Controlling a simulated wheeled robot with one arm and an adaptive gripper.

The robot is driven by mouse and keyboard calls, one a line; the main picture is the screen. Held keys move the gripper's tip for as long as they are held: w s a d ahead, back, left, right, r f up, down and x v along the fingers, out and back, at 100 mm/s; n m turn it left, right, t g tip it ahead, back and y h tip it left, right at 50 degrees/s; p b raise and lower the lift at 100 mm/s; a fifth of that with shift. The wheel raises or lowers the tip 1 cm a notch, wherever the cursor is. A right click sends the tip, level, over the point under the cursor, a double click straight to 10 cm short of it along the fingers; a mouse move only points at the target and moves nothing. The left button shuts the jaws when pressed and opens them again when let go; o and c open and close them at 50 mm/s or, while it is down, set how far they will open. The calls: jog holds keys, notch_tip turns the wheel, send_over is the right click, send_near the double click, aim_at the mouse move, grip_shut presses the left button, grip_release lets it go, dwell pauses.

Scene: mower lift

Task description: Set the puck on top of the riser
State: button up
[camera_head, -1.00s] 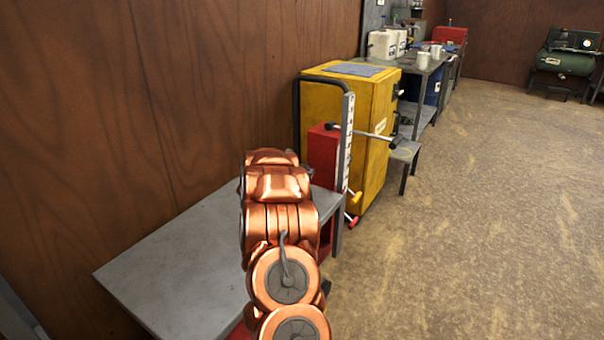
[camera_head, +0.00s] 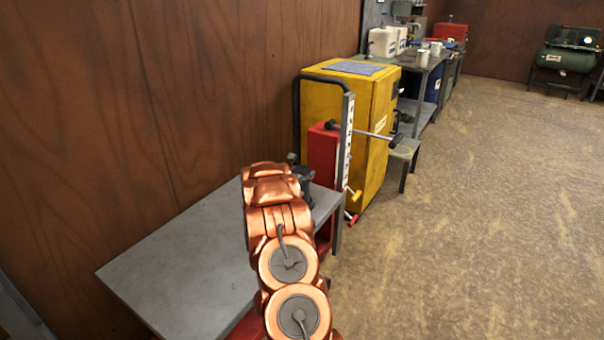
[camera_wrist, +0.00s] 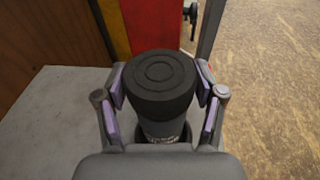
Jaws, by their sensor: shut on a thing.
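The puck (camera_wrist: 160,82) is a black disc with concentric rings on its top face, in the middle of the wrist view. My gripper (camera_wrist: 160,90) is shut on it, with a purple-padded finger at each side. Directly below the puck a grey cylinder with lettering, which looks like the riser (camera_wrist: 163,130), stands upright in line with it. I cannot tell whether the puck touches it. In the head view a dark shape at my arm's far end shows above the grey table, too small to tell apart.
The grey table (camera_head: 190,265) is otherwise bare. At its far end stand a red case (camera_head: 322,155), an upright frame with a crossbar handle (camera_head: 346,150) and a yellow cabinet (camera_head: 375,110). A brown wood wall (camera_head: 180,90) runs along the left. The floor at right is clear.

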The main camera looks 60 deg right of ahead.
jog(key=shift+f+b, duration=0.15)
jog(key=shift+b, duration=0.15)
jog(key=o, duration=1.2)
jog(key=shift+r, duration=0.2)
jog(key=shift+b+v, duration=0.6)
jog(key=shift+v, duration=5.4)
jog(key=shift+w, duration=0.1)
